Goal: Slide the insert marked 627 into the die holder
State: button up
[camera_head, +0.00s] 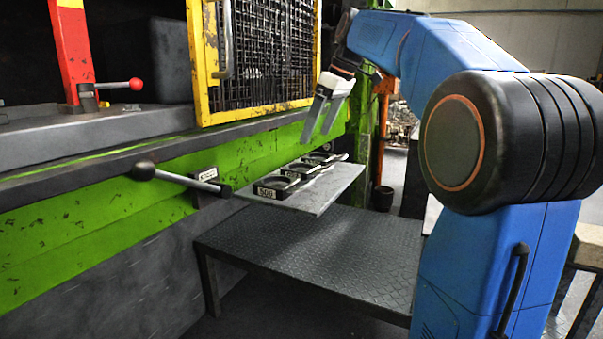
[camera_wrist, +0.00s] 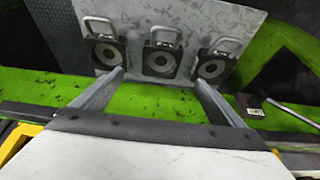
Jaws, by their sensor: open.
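Three dark inserts, each with a round ring and a loop handle, lie in a row on a grey shelf plate (camera_head: 320,197). The nearest insert (camera_head: 272,189) bears a white label, too small to read surely; I cannot tell which is 627. In the wrist view they are the left insert (camera_wrist: 107,53), middle insert (camera_wrist: 162,60) and right insert (camera_wrist: 211,69). My gripper (camera_head: 316,137) is open and empty above the far part of the row. In the wrist view its fingertips (camera_wrist: 159,78) straddle the middle insert's column, apart from it. I cannot make out the die holder.
A black-knobbed lever (camera_head: 178,178) sticks out from the green press front (camera_head: 100,218), left of the shelf. A yellow mesh guard (camera_head: 262,50) and red-knobbed handle (camera_head: 134,84) stand above the press bed. A dark metal table (camera_head: 330,255) is below.

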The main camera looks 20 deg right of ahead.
jog(key=x, duration=1.1)
jog(key=shift+s+a+f, duration=0.15)
jog(key=c, duration=2.2)
